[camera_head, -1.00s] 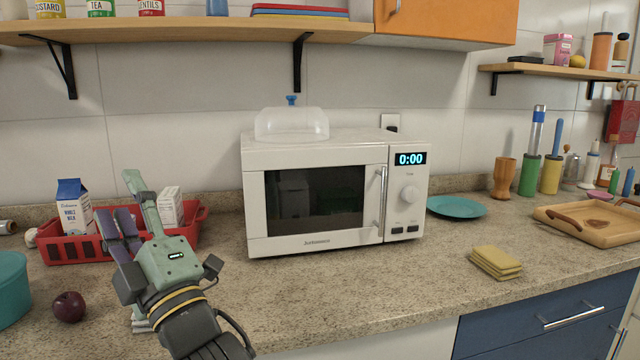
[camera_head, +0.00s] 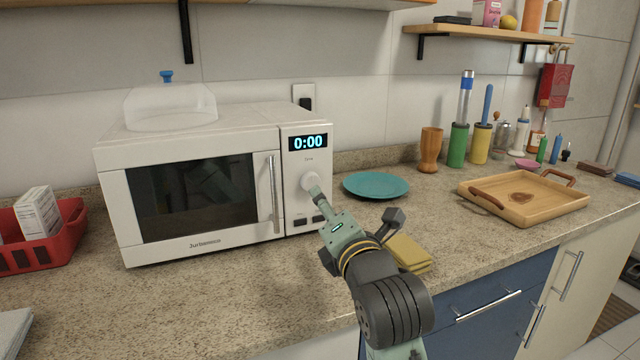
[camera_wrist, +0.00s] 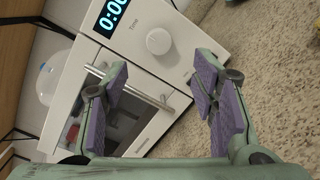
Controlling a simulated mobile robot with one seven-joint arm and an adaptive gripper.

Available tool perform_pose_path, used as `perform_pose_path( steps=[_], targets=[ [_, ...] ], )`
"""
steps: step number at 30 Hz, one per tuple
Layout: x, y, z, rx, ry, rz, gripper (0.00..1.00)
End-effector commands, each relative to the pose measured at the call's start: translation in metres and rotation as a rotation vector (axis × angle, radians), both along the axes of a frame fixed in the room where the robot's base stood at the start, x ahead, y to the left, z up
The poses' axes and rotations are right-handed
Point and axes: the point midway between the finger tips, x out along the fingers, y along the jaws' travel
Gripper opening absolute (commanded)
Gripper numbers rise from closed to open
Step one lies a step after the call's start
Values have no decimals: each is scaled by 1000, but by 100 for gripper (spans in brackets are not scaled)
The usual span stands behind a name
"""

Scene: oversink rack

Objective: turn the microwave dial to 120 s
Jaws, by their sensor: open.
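The white microwave (camera_head: 200,240) stands on the counter with its door shut. Its display (camera_head: 307,142) reads 0:00. The round white dial (camera_head: 311,181) is on the control panel under the display, and it also shows in the wrist view (camera_wrist: 158,41). My gripper (camera_head: 318,196) is in front of the control panel, its tip overlapping the dial's lower edge in the head view. In the wrist view my gripper (camera_wrist: 165,100) has its purple-padded fingers wide apart with nothing between them. The dial appears beyond the fingertips, not gripped.
A yellow sponge stack (camera_head: 408,254) lies right of my gripper. A teal plate (camera_head: 376,185) and a wooden tray (camera_head: 525,199) are farther right. A red basket (camera_head: 40,248) is at the left. A clear cover (camera_head: 170,107) sits on the microwave.

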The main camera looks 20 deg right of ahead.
Motion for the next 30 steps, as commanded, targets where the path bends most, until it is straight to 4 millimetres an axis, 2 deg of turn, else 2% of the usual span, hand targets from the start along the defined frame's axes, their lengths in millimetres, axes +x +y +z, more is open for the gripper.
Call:
perform_pose_path(
  steps=[9,15,21,28,30],
  targets=[
    [60,-4,3,4,2,3,53],
    [87,-6,2,3,0,2,53],
    [97,-7,0,2,-1,2,53],
    [97,-7,0,2,-2,1,53],
    [97,-7,0,2,-2,1,48]
  ],
)
